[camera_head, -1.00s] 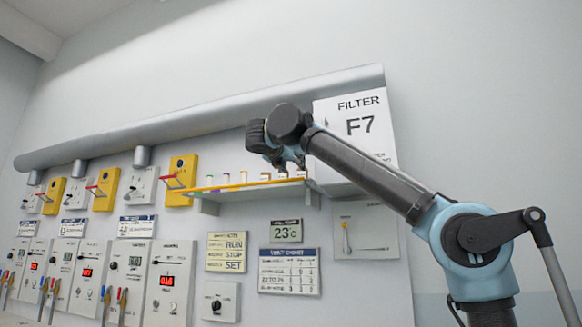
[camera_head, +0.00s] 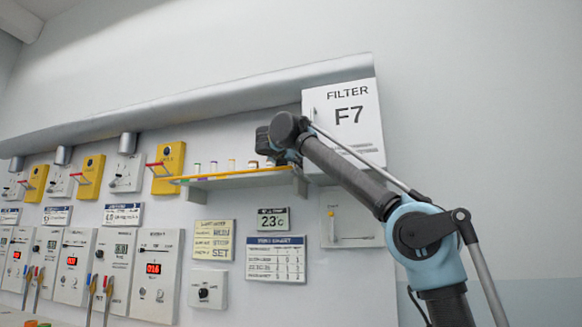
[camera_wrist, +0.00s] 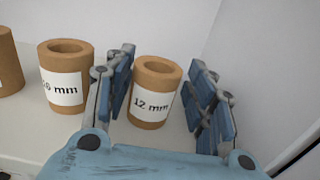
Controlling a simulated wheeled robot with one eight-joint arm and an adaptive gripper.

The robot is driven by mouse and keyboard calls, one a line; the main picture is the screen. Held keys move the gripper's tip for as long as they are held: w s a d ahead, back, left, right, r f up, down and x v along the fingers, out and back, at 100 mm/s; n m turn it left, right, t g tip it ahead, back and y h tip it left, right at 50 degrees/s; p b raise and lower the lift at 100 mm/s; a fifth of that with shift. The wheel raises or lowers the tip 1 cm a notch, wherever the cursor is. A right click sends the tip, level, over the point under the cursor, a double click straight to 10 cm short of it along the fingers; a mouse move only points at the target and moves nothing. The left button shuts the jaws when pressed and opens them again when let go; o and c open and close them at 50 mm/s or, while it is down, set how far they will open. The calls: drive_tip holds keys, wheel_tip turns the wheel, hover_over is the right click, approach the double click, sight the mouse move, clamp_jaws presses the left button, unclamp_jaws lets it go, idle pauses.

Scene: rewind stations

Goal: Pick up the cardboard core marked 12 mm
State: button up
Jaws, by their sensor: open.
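The cardboard core marked 12 mm (camera_wrist: 157,88) stands upright on a pale shelf in the wrist view, its white label facing me. My gripper (camera_wrist: 162,95) is open, with one blue finger on each side of the core. I cannot tell whether either finger touches it. In the head view my gripper (camera_head: 288,158) is at the right end of the wall shelf (camera_head: 240,179), and its fingers are too small to make out there.
Another core (camera_wrist: 8,62) is cut off at the left edge. In the head view a white filter box marked F7 (camera_head: 345,118) is close to my gripper.

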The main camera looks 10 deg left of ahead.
drive_tip(key=shift+w, duration=0.1)
drive_tip(key=shift+c, duration=0.2)
drive_tip(key=c, duration=0.9)
